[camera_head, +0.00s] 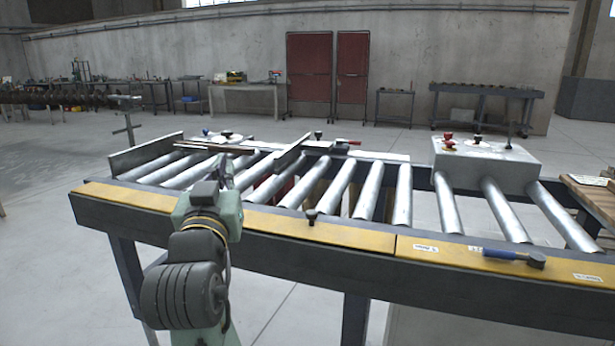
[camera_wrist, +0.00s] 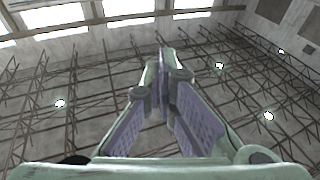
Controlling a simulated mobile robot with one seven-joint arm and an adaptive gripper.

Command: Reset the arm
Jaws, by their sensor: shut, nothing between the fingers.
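My arm rises at the lower left in the head view, in front of the roller table (camera_head: 345,262). My gripper (camera_head: 224,160) is at its top end, above the table's left part and in front of the rollers. The wrist view shows my gripper (camera_wrist: 163,60) with its fingertips together and nothing between them. My forearm and gripper body hide part of the yellow front rail and some rollers.
A hammer-like tool (camera_head: 512,257) with a blue handle lies on the yellow rail at right. A grey box (camera_head: 487,160) with red and black knobs stands on the table. A metal plate (camera_head: 147,153) stands at the left end. Open floor lies behind the table.

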